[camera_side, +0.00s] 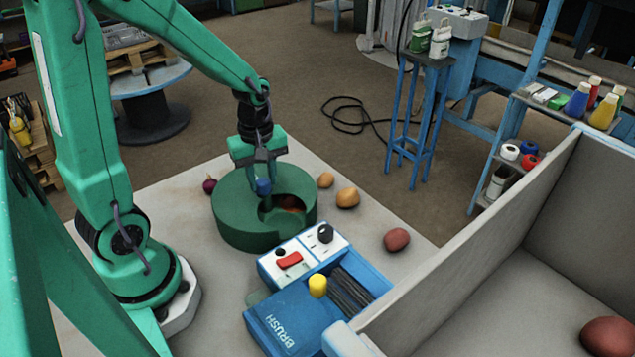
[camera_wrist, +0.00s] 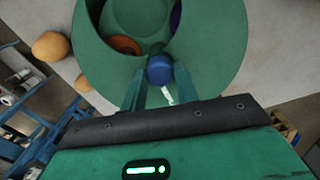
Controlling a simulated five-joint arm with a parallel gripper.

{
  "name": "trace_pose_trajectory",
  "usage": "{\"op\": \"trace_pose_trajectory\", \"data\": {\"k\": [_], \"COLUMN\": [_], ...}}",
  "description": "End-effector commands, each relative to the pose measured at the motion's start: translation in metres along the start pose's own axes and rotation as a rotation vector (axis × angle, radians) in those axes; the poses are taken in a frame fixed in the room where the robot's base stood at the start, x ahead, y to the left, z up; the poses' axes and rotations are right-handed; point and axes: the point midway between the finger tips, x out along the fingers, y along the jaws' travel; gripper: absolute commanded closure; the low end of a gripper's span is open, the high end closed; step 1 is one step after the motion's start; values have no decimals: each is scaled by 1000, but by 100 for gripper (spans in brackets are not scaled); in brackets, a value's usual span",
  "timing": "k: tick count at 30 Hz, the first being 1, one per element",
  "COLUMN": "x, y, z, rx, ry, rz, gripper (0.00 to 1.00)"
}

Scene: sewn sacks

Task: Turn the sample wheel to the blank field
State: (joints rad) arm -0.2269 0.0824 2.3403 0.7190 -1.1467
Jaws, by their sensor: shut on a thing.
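The sample wheel is a round green drum (camera_side: 240,228) on the pale table, with a cut-out window in its top. A blue knob (camera_side: 263,187) stands on it. My gripper (camera_side: 262,180) reaches down from above and is shut on the knob; in the wrist view a finger lies on either side of the blue knob (camera_wrist: 159,70). Through the window, the wrist view shows a bare dark green floor (camera_wrist: 135,18), an orange-brown thing (camera_wrist: 125,45) at its lower left and a sliver of purple (camera_wrist: 175,18) at its right edge. My fingers hide part of the wheel top.
A blue brush box (camera_side: 290,320) with a yellow knob and a switch panel stands close in front of the wheel. Loose potatoes (camera_side: 347,198) and a red onion (camera_side: 209,185) lie around it. A grey-walled bin (camera_side: 470,240) fills the right.

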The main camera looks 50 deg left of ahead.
Motion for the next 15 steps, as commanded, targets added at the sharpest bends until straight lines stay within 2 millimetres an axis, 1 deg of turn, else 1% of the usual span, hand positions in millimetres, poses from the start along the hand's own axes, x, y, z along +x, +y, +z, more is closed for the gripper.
{"op": "trace_pose_trajectory", "data": {"k": [11, 12, 14, 15], "x": [-2, -2, -2, -1], "y": [0, 0, 0, 0], "z": [0, 0, 0, 0], "rx": [-3, -2, -2, -2], "ry": [1, 1, 1, 1], "rz": [1, 1, 1, 1], "gripper": [100, 62, 50, 48]}}
